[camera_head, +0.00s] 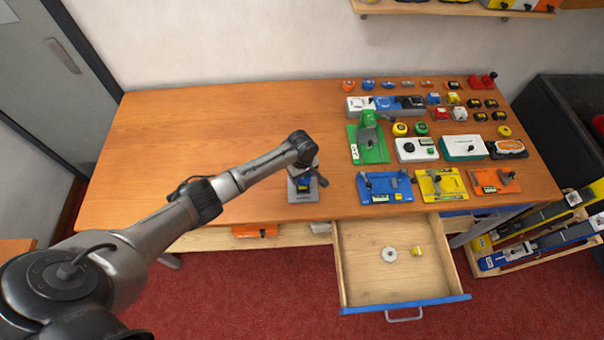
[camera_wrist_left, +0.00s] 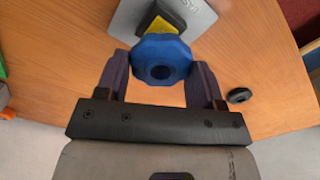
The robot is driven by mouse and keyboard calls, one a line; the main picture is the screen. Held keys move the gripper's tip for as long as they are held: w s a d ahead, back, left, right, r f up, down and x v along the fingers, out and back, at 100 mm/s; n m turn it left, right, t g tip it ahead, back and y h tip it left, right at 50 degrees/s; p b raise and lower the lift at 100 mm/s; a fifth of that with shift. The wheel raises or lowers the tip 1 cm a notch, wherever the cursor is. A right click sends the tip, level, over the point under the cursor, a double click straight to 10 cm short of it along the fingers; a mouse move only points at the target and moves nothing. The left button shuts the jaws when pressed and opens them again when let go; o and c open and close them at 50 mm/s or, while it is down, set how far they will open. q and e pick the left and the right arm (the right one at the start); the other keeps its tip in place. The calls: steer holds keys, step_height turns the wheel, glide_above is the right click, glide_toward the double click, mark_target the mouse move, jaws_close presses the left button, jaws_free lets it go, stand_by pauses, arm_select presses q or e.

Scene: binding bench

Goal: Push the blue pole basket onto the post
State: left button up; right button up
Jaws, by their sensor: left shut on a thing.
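The blue pole basket (camera_wrist_left: 161,60) is a faceted blue ring with a dark centre hole in the left wrist view. My left gripper (camera_wrist_left: 161,78) is shut on it, one finger on each side. In the head view the gripper (camera_head: 307,178) hangs over the front of the bench. A grey plate (camera_wrist_left: 192,22) with a yellow and black piece (camera_wrist_left: 158,24) lies under and beyond the basket. This plate also shows in the head view (camera_head: 303,198). The post cannot be made out, and I cannot tell whether the basket touches anything below. My right gripper is not in view.
A small black round part (camera_wrist_left: 239,95) lies on the wood beside the gripper. A drawer (camera_head: 360,275) stands open below the bench, holding a white ring and a yellow part. Blue (camera_head: 387,197), yellow and orange plates stand to the right. The bench's left side (camera_head: 180,140) is clear.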

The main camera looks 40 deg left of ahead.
arm_select(q)
steer(key=shift+f+b, duration=0.45)
steer(key=shift+f, duration=0.3)
steer(key=shift+f+b, duration=0.45)
steer(key=shift+f, duration=0.3)
stand_by(0.7)
steer(key=shift+f, duration=0.35)
steer(key=shift+f+b, duration=0.3)
steer(key=shift+f, duration=0.05)
stand_by(0.4)
steer(key=o, duration=1)
steer(key=shift+o, duration=0.7)
steer(key=shift+r, duration=0.1)
